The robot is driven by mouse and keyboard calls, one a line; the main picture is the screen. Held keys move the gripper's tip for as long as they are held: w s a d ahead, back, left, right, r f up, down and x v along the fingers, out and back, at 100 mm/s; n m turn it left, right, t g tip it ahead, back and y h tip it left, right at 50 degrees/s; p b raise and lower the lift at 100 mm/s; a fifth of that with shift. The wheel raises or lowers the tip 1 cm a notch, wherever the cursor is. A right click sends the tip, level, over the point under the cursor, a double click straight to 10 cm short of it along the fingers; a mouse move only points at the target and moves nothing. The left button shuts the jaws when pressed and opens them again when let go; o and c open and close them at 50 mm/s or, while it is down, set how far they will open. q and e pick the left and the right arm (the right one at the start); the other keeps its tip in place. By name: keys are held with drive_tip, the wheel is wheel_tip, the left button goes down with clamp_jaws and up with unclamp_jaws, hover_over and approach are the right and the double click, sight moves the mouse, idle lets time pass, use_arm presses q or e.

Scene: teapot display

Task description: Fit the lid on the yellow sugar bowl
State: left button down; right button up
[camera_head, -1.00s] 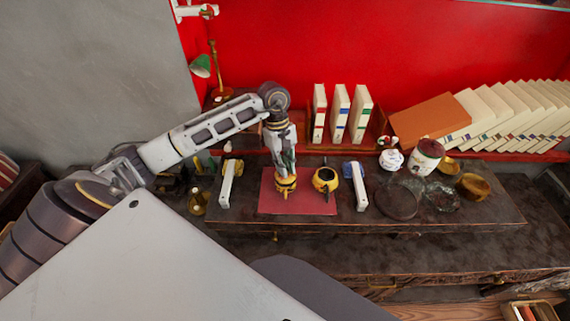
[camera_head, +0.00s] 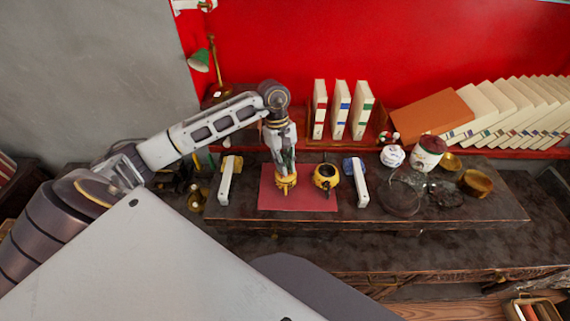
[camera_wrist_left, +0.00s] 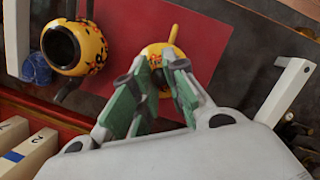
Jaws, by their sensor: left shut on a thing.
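The yellow sugar bowl (camera_head: 326,184) stands upright on the red mat (camera_head: 308,203), its dark round mouth open. It also shows at the upper left of the left wrist view (camera_wrist_left: 94,42), with black handles. My left gripper (camera_head: 284,172) points down over the mat, left of the bowl in the head view. Its green-padded fingers (camera_wrist_left: 158,82) are shut on a yellow patterned piece (camera_head: 286,186), seemingly the lid. That piece, with a thin yellow stick at its edge, is partly hidden by the fingers in the wrist view (camera_wrist_left: 153,51). I cannot tell whether it touches the mat.
White upright pieces stand left (camera_head: 226,182) and right (camera_head: 360,186) of the mat. Three white books (camera_head: 340,110) stand behind. A white pot (camera_head: 392,156), a jar (camera_head: 428,154) and dark glass dishes (camera_head: 398,198) crowd the right. The mat's front strip is clear.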

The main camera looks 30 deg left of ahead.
use_arm(q)
drive_tip(key=shift+f, duration=0.15)
use_arm(e)
drive_tip(key=shift+a+f, duration=0.25)
drive_tip(key=shift+a, duration=0.55)
drive_tip(key=shift+d, duration=0.1)
use_arm(q)
drive_tip(key=shift+f+b, duration=0.15)
drive_tip(key=shift+b, duration=0.25)
drive_tip(key=c, duration=1.4)
unclamp_jaws()
drive_tip(key=shift+c, duration=0.2)
drive_tip(key=shift+o, duration=0.5)
drive_tip(key=shift+v, duration=0.9)
drive_tip(key=v, duration=1)
use_arm(e)
drive_tip(key=shift+d+f, duration=0.2)
drive_tip(key=shift+d, duration=0.2)
